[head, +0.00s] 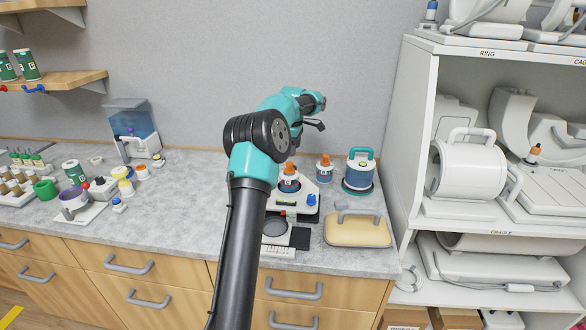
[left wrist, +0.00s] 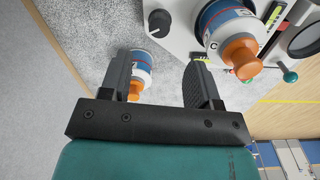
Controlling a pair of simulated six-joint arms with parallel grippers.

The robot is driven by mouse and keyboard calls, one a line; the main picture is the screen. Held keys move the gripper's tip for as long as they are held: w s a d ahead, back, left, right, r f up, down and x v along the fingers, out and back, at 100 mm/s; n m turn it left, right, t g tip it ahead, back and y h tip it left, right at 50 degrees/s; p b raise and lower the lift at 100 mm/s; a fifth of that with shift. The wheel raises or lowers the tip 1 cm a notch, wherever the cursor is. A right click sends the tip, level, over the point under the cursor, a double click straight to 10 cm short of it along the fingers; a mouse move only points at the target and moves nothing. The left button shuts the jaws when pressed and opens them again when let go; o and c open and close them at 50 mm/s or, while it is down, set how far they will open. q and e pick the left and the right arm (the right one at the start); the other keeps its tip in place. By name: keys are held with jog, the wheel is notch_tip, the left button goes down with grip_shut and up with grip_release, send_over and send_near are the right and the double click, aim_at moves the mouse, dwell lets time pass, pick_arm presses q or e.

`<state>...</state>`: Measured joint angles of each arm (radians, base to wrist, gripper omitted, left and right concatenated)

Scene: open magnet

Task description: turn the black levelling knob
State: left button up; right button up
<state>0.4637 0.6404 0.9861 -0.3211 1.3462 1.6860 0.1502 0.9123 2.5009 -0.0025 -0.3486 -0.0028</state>
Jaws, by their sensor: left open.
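The black levelling knob (left wrist: 160,22) shows in the left wrist view, with a white pointer mark, on the edge of a white device (left wrist: 178,40). In the head view the device (head: 305,212) stands on the counter, partly behind my left arm; I cannot make out the black knob there. My left gripper (head: 314,124) is above and behind the device. In the left wrist view its two fingers (left wrist: 162,68) are apart and empty, and the knob lies past their tips. My right gripper is in neither view.
An orange-capped bottle (head: 289,180) sits on the device. Another orange-capped bottle (head: 325,170) stands beside it, showing between the fingers in the wrist view (left wrist: 141,72). A teal-handled container (head: 359,172) and a beige pad (head: 358,231) are to the right. A white shelf (head: 407,130) stands further right.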

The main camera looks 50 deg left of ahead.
pick_arm(q)
notch_tip(320, 180, down, 9)
jog(key=shift+f, duration=0.15)
dwell(0.4)
jog(key=c, duration=0.9)
jog(key=shift+c, duration=0.2)
jog(key=shift+m, duration=0.4)
jog(key=m, duration=0.6)
jog(key=shift+a, duration=0.1)
jog(key=m, duration=0.7)
jog(key=shift+h, duration=0.3)
